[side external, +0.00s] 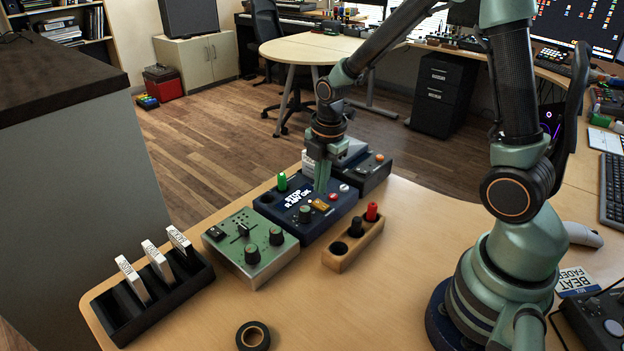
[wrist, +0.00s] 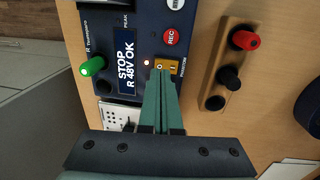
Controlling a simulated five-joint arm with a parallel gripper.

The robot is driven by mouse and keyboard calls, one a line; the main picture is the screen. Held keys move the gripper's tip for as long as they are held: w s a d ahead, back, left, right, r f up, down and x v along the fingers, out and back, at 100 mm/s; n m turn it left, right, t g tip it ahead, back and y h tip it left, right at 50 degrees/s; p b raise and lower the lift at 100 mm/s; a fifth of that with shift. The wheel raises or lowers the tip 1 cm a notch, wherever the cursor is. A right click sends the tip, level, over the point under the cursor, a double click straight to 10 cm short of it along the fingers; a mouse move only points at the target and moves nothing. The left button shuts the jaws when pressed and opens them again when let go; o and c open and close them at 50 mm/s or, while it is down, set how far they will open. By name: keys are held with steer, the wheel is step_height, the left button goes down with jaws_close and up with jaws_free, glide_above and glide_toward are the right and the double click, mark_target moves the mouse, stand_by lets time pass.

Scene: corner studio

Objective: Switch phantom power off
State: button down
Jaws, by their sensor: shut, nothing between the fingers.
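The dark blue recorder box (side external: 268,205) stands on the wooden table; part of it shows in the wrist view (wrist: 147,18). Its display (wrist: 127,65) reads "STOP" and "R 48V OK". A small light (wrist: 146,62) beside the phantom switch glows. The amber phantom rocker switch (wrist: 174,66) has O and I marks; it also shows in the side view (side external: 320,205). My gripper (wrist: 162,74) is shut and empty, pointing down over the box. Its fingertips (side external: 321,188) overlap the switch's lower edge in the wrist view, near the O mark. I cannot tell whether they touch it.
A green plug (wrist: 92,66) stands up at the box's edge, and a red REC button (wrist: 171,37) is beside the switch. A wooden holder (side external: 340,257) with red and black plugs is close by. A green knobbed unit (side external: 237,257) and a slotted black rack (side external: 125,325) stand nearer.

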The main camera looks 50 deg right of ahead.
mark_target(321, 205)
steer(key=shift+w+f, duration=0.15)
steer(key=shift+f, duration=1.2)
